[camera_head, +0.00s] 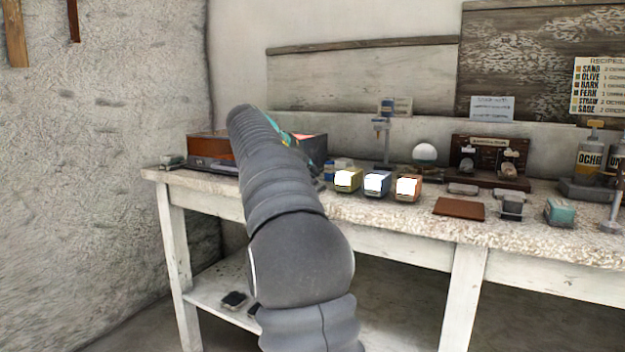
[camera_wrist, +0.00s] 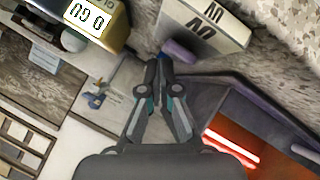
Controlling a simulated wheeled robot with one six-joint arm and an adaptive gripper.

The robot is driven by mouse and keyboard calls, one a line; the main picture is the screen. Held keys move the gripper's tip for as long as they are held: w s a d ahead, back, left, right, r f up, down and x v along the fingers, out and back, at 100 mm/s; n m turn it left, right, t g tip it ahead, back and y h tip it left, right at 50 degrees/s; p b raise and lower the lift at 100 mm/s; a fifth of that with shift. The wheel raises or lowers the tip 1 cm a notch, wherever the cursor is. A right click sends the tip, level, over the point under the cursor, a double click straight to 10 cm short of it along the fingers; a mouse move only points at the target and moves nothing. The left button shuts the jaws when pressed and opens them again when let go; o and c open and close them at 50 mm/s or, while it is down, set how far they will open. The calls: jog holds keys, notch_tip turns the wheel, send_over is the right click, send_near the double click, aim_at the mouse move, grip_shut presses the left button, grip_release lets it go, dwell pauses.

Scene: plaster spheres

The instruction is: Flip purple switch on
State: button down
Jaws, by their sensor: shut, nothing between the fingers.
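In the wrist view a small rounded purple switch (camera_wrist: 180,50) sticks out at the edge of a pale box face (camera_wrist: 216,28) with dark, upside-down lettering that I cannot read surely. My gripper (camera_wrist: 160,60) is shut and empty, its fingertips right beside the left end of the purple switch. I cannot tell whether they touch it, or whether the switch is on or off. In the head view my arm hides the switch and most of my gripper.
A dark box with a glowing red inside (camera_wrist: 238,150) lies close to my gripper's right. A yellow box with a digit display (camera_wrist: 92,20) is at upper left. In the head view yellow (camera_head: 348,180), blue (camera_head: 377,184) and orange (camera_head: 407,189) boxes stand on the speckled worktop (camera_head: 400,213).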

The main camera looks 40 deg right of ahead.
jog(key=shift+r, duration=0.15)
jog(key=shift+a+r+p, duration=0.15)
jog(key=shift+r+p, duration=0.6)
jog(key=shift+s+a+r+p, duration=0.1)
jog(key=shift+a+r+p, duration=0.1)
jog(key=shift+r+p, duration=1)
jog(key=shift+s+a+r+p, duration=0.1)
jog(key=shift+a+r+p, duration=0.1)
jog(key=shift+r+p, duration=0.95)
jog(key=s+a+f+n+t+y, duration=0.1)
jog(key=s+a+f+n+y, duration=0.15)
jog(key=s+a+f, duration=0.55)
jog(key=s+a+f+n+t+y, duration=0.25)
jog(key=s+a, duration=0.35)
jog(key=a, duration=0.5)
jog(key=s+a+f+n+t+y, duration=0.1)
jog(key=s+a+f+n+y, duration=0.15)
jog(key=s+a+f, duration=0.55)
jog(key=s+a+f+y, duration=0.3)
jog(key=s+a+f, duration=0.4)
jog(key=s+a, duration=0.1)
jog(key=shift+a+f+n, duration=0.25)
jog(key=shift+a+n, duration=0.15)
jog(key=shift+n, duration=0.05)
